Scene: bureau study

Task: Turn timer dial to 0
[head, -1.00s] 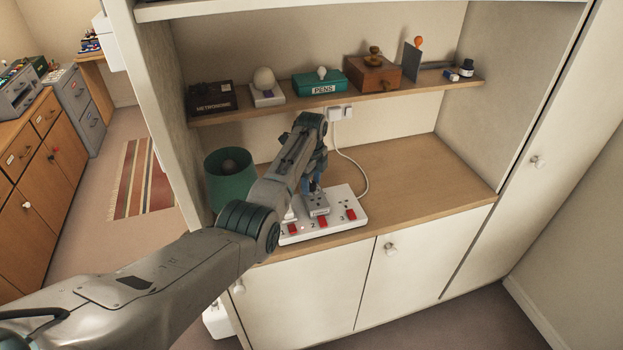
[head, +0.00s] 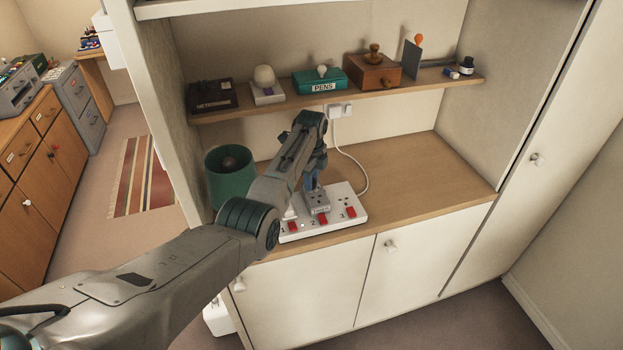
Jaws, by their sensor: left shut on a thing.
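A white power strip (head: 344,214) with red switches numbered 1, 2 and 3 lies on the wooden counter. A small grey plug-in timer (head: 319,207) sits on its middle socket. My left gripper (head: 313,188) points down at the timer from above and is shut on its dial. The fingers and wrist cover most of the dial, so its markings and setting cannot be read. My right gripper is not in view.
The shelf above (head: 285,105) holds a metronome box, a green pens box and a wooden box. The counter right of the strip (head: 420,180) is clear.

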